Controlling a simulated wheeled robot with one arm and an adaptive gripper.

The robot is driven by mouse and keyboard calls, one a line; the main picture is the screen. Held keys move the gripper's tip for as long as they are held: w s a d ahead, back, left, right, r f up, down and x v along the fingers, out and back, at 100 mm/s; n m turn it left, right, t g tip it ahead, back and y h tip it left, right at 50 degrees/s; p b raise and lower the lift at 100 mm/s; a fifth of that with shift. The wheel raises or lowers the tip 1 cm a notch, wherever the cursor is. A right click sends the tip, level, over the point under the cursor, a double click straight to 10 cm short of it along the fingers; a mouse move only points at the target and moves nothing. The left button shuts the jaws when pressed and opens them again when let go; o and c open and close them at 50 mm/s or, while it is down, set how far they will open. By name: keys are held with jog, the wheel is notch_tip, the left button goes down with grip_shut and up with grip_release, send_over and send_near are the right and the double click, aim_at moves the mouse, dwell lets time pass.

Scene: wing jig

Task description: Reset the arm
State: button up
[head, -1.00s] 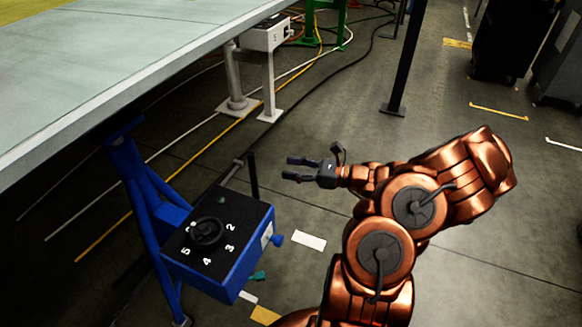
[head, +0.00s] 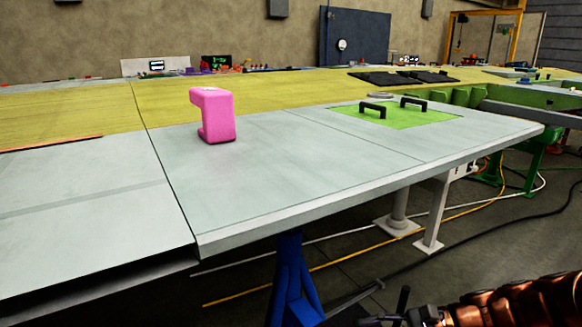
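My copper-coloured arm (head: 520,304) shows only in the bottom right corner of the head view. My gripper (head: 390,319) is at the bottom edge, dark and mostly cut off by the frame. Its fingers are too little in view to tell whether they are open or shut. It is below and to the right of the blue stand (head: 291,285), under the level of the wing surface (head: 290,175). I see nothing held in it.
A pink C-shaped block (head: 215,116) stands on the grey wing panel. A green plate (head: 405,118) with two black handles lies to its right. White supports (head: 437,210) stand under the panel's edge. Cables (head: 350,258) run along the floor.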

jog(key=s+a+n+g+h, duration=0.3)
jog(key=s+a+n+g, duration=0.1)
jog(key=s+a+n, duration=0.15)
jog(key=s+d+r+n+h, duration=0.1)
jog(key=s+d+n+h, duration=0.3)
jog(key=s, duration=0.4)
jog(key=s+d+n+h, duration=0.3)
jog(key=s+n+h, duration=0.2)
jog(key=s+h, duration=0.25)
jog(key=s+p+v, duration=0.2)
jog(key=p+v, duration=1)
jog(key=v, duration=0.1)
jog(key=s+d+r+p+v, duration=0.1)
jog(key=s+p+v, duration=0.2)
jog(key=p+v, duration=1)
jog(key=shift+s+d+r+y, duration=0.25)
jog(key=shift+s+d+y, duration=0.1)
jog(key=shift+s, duration=0.1)
